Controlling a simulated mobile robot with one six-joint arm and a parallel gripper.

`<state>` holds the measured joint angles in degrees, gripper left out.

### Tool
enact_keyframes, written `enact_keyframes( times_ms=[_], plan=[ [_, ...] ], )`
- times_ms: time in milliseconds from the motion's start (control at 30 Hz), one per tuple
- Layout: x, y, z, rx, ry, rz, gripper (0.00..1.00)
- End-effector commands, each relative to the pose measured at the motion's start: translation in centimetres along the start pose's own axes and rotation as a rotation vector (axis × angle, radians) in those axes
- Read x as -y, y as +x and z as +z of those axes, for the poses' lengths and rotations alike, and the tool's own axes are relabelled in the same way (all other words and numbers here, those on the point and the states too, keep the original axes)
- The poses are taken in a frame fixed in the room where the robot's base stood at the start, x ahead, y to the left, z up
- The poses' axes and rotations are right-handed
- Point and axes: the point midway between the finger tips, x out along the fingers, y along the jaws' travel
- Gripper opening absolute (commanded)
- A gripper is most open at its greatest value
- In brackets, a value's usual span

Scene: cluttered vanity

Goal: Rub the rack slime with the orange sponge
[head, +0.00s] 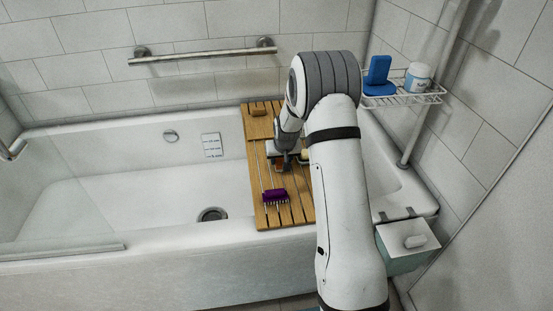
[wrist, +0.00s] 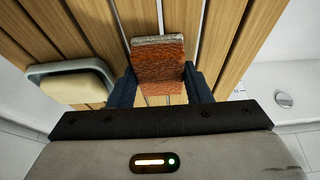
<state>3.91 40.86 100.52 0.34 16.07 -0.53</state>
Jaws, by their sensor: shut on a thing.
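The orange sponge (wrist: 160,68) has a pale grey edge and sits between the two dark fingers of my gripper (wrist: 160,88), which is shut on it. Wooden slats show around the sponge in the wrist view. In the head view, my gripper (head: 284,157) is low over the middle of the wooden rack (head: 264,214) that lies across the bathtub, and my arm hides part of it. A bit of the sponge shows orange (head: 279,164) there. I cannot tell whether the sponge touches the slats. No slime can be made out on the visible slats.
A dish with a pale yellow block (wrist: 75,86) sits on the rack beside my gripper. A purple brush (head: 274,197) lies near the rack's front end, and a small wooden block (head: 258,111) at its back. A wire shelf (head: 420,99) holds blue items and a jar.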

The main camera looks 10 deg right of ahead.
Motion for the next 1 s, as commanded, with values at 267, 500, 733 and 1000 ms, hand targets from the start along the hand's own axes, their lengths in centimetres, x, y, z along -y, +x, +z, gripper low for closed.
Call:
enact_keyframes(
  times_ms=[267,500,733,1000],
  plan=[
    [2.4,0.1,0.2,0.001,-0.001,-0.001,0.26],
    [4.0,-0.7,-0.1,-0.001,0.0,0.0,0.26],
    [4.0,-3.3,-1.1,0.0,0.002,0.0,0.26],
    [3.8,-5.5,-2.1,-0.001,0.005,0.001,0.26]
  ],
)
